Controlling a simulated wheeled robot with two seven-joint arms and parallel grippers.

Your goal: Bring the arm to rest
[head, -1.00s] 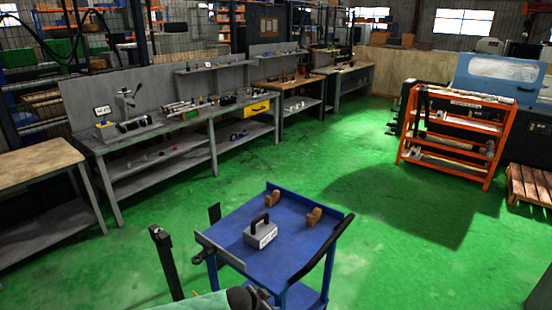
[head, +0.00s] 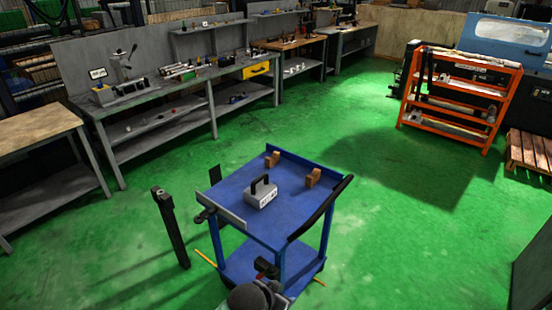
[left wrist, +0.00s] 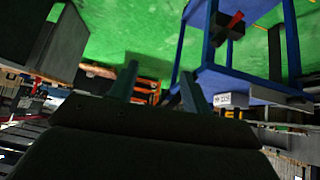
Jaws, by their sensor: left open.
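My left gripper (left wrist: 162,88) shows in the left wrist view with its two fingers apart and nothing between them. In the head view, a rounded grey part of my arm shows at the bottom edge, in front of the blue cart (head: 238,230); the fingers cannot be made out there. In the left wrist view the cart (left wrist: 240,84) appears inverted at the upper right, beyond the fingers. My right gripper is not in view.
A grey handled block (head: 261,197) and two brown supports (head: 312,177) sit on the cart. A dark post (head: 171,228) stands left of it. A grey workbench (head: 160,101) runs behind, an orange rack (head: 458,132) stands right. Green floor between is clear.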

